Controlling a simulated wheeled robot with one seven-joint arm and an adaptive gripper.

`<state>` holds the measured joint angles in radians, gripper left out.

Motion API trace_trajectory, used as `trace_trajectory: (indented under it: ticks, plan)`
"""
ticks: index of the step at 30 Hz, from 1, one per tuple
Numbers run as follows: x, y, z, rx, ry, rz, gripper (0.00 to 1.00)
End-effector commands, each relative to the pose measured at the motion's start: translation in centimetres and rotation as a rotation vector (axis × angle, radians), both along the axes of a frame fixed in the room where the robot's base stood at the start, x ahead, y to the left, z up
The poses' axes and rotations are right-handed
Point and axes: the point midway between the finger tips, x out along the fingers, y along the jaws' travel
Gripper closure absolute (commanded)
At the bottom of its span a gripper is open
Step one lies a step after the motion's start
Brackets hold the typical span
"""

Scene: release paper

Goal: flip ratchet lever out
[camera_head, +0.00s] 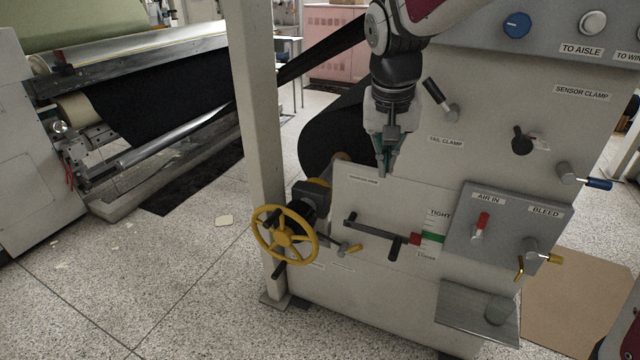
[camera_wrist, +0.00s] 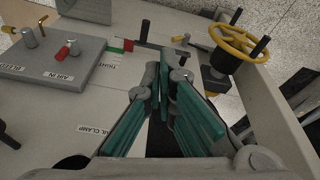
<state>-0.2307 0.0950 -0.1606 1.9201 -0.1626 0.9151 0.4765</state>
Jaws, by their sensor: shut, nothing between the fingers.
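A small yellow-tipped lever (camera_head: 350,248) sticks out beside the yellow handwheel (camera_head: 285,234) on the machine's lower left side. It may be the ratchet lever; no readable label confirms it. The lever tip (camera_wrist: 181,38) and handwheel (camera_wrist: 238,40) also show in the wrist view. A dark bar with a black handle (camera_head: 396,248) lies to the right of the lever, near a red block (camera_head: 415,239) and the TIGHT label. My gripper (camera_head: 384,174) points down in front of the white panel, above the bar and lever and apart from both. In the wrist view my gripper (camera_wrist: 163,68) is shut and empty.
A grey AIR IN and BLEED box (camera_head: 505,226) projects at the right. The TAIL CLAMP lever (camera_head: 440,98) stands close to the right of my wrist. A pale upright post (camera_head: 258,120) and black roll (camera_head: 325,130) are at the left.

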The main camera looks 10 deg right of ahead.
Motion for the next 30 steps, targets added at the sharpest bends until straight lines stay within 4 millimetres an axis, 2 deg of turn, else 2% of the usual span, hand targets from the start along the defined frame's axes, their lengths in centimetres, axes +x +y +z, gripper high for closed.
trace_trajectory:
  ticks: [1,6,11,18,24,27,30]
  plan:
    - [2.0,0.4,-2.5,-0.012,0.009,-0.011,1.0]
    - [7.2,1.3,-8.1,-0.052,0.013,-0.06,1.0]
    - [11.6,2.3,-14.0,-0.096,0.013,-0.1,1.0]
    - [17.2,4.3,-23.4,-0.168,-0.002,-0.143,1.0]
    - [20.1,5.7,-29.4,-0.214,-0.02,-0.163,1.0]
    - [20.8,6.2,-31.0,-0.226,-0.028,-0.167,1.0]
    - [21.2,6.3,-31.8,-0.233,-0.032,-0.171,1.0]
